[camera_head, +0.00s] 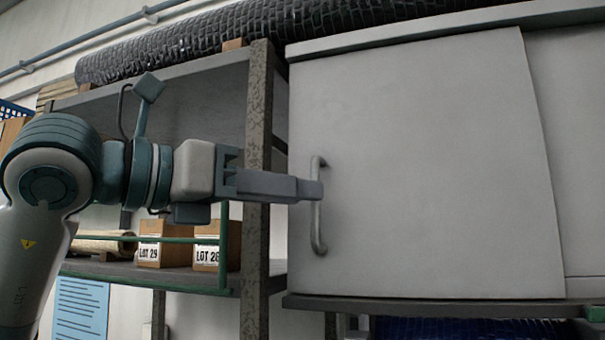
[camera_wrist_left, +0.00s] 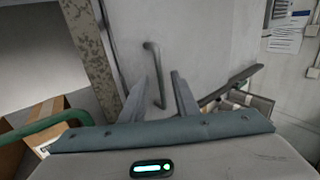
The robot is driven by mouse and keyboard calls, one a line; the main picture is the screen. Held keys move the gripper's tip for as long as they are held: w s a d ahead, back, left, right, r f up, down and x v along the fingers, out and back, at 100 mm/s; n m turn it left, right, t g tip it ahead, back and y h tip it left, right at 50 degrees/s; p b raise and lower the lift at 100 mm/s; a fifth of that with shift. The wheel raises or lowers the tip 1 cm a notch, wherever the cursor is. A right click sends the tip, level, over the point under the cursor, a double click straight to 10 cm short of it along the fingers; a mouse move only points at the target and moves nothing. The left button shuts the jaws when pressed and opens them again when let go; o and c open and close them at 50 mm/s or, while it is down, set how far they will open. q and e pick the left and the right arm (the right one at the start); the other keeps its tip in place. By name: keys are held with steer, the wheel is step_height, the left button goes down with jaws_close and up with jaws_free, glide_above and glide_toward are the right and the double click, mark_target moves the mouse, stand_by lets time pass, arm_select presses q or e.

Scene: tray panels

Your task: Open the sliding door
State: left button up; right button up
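The light grey sliding door (camera_head: 430,180) fills the middle of the head view, its left edge close to a rusty post. A grey bar handle (camera_head: 318,240) stands upright near the door's left edge. My left gripper (camera_head: 316,188) reaches in from the left, its fingertips at the handle's upper half. In the left wrist view, the two fingers of my left gripper (camera_wrist_left: 164,74) are apart. The handle (camera_wrist_left: 152,50) runs down between them, nearer the left finger, with a gap on the right. Contact cannot be told. My right gripper is not in view.
A second panel (camera_head: 575,130) is at the right, partly behind the door. The post (camera_head: 257,130) stands left of the door. Open shelving on the left holds boxes (camera_head: 162,250) behind a green rail (camera_head: 140,240). A dark rolled mesh (camera_head: 250,30) lies on top.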

arm_select(q)
steer(key=shift+p+x, duration=0.35)
steer(key=shift+x, duration=0.8)
jaws_close()
